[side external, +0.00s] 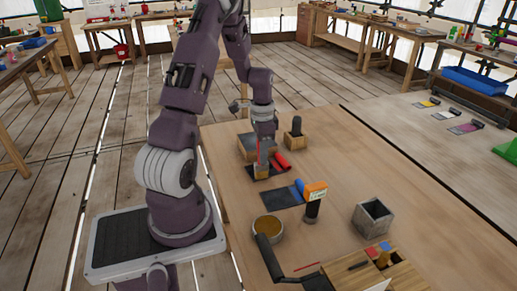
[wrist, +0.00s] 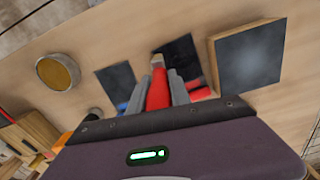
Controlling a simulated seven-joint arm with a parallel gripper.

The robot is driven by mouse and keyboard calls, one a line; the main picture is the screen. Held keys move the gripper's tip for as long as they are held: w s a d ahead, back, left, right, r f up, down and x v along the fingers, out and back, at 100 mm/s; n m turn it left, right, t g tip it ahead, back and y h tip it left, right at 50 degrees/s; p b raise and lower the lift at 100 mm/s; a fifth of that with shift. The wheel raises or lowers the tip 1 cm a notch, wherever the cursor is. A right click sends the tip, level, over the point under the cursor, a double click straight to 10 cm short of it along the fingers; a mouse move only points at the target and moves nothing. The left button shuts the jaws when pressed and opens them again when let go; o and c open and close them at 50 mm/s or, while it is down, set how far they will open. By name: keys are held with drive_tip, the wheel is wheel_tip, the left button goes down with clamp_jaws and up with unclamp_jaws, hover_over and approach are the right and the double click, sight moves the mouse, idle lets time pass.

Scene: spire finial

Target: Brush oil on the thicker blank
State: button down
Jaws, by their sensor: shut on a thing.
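My gripper (side external: 264,150) is shut on a red-handled tool with a pale, blunt tip, probably the brush (wrist: 158,88). In the wrist view the tool sticks out between the two grey fingers. In the side view my gripper is low over a dark mat (side external: 252,173) with a red roll (side external: 283,160) beside it; contact is unclear. A second dark mat (side external: 281,199) with a blue roll (side external: 299,187) lies nearer the camera. A round pot with amber contents, probably oil (side external: 268,227), stands apart from my gripper. I cannot tell which thing is the thicker blank.
A grey-topped wooden block (wrist: 250,57) lies beside the red-side mat. A small wooden holder with a dark peg (side external: 297,134) stands behind. The table's right side is mostly clear.

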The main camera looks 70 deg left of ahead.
drive_tip(key=shift+d+r, duration=0.2)
drive_tip(key=shift+r, duration=3.9)
drive_tip(key=shift+w, duration=0.1)
drive_tip(key=shift+w+a+f, duration=0.6)
drive_tip(key=shift+a+f, duration=0.15)
drive_tip(key=shift+f, duration=0.65)
drive_tip(key=shift+w+a+f, duration=0.55)
drive_tip(key=shift+a+f, duration=0.25)
drive_tip(key=shift+f, duration=0.55)
drive_tip(key=shift+w+a+f, duration=0.6)
drive_tip(key=shift+a+f, duration=0.15)
drive_tip(key=shift+f, duration=0.65)
drive_tip(key=d, duration=0.4)
drive_tip(key=shift+w+d, duration=0.1)
drive_tip(key=shift+w, duration=0.1)
wheel_tip(320, 180, up, 8)
